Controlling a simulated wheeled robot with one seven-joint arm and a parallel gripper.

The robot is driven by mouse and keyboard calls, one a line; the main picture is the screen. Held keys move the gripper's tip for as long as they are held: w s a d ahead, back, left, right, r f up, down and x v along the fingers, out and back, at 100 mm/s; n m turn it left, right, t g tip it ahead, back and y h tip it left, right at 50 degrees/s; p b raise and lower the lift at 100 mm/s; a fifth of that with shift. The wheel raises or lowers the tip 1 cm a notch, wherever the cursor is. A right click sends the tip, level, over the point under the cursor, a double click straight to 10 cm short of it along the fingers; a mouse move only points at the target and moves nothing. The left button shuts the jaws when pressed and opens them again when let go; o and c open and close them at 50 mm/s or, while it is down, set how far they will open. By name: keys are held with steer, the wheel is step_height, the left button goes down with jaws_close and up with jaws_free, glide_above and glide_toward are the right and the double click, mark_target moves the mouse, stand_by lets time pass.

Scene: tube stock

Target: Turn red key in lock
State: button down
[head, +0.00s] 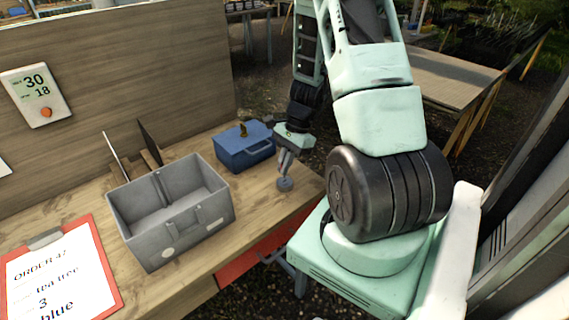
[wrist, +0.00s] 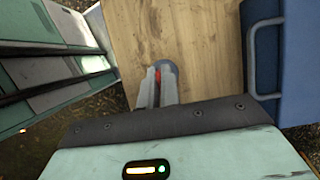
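My gripper (head: 286,168) points down near the right end of the wooden bench, just right of the blue box. In the wrist view its two grey fingers (wrist: 158,86) are close together with a narrow strip of the red key (wrist: 158,75) between them. Most of the key is hidden by the fingers. Right at the fingertips is a round grey disc (head: 285,184), which looks like the lock; it also shows in the wrist view (wrist: 171,70). I cannot tell how far the key sits in it or which way it is turned.
The blue box (head: 233,158) with a handle stands close beside my gripper. A grey open bin (head: 185,235) stands on the bench (head: 262,203) farther left. A red clipboard (head: 107,262) with an order sheet lies at the front left. A wooden panel (head: 150,60) closes the back.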

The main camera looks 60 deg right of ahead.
steer(key=shift+f, duration=0.15)
steer(key=shift+f+b, duration=0.75)
steer(key=shift+b, duration=0.05)
steer(key=shift+f+b, duration=0.5)
steer(key=shift+f, duration=0.05)
stand_by(0.4)
